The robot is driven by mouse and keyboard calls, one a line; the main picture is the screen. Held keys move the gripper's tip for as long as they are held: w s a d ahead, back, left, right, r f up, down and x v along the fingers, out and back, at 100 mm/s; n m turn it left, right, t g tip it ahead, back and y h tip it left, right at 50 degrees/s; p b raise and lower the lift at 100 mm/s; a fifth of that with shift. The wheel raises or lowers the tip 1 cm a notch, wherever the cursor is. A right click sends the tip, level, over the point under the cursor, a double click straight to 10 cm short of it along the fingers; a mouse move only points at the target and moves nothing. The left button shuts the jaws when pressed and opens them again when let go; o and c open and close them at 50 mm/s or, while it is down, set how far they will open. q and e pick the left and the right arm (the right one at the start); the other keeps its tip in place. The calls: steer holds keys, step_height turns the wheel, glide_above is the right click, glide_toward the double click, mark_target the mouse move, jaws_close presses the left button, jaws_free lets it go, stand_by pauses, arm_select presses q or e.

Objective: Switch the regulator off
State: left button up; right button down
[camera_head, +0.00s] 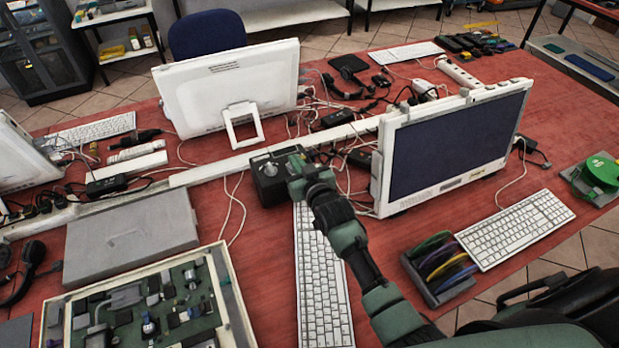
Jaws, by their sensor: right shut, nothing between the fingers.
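I cannot tell whether the fingers touch the box. The position of its switch is too small to read. My left gripper is not in view.
A white keyboard (322,289) lies under my right arm. A monitor (450,147) stands close on the right, another (226,88) behind. Loose cables (235,210) run around the box. A grey closed case (130,236) and a tray of circuit parts (240,318) lie left.

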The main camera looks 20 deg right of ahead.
arm_select(q)
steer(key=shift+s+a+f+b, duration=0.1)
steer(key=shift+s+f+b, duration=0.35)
steer(key=shift+b, duration=0.75)
arm_select(e)
steer(key=v, duration=1)
steer(key=shift+s, duration=0.25)
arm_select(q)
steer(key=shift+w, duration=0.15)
arm_select(e)
steer(key=shift+f, duration=0.1)
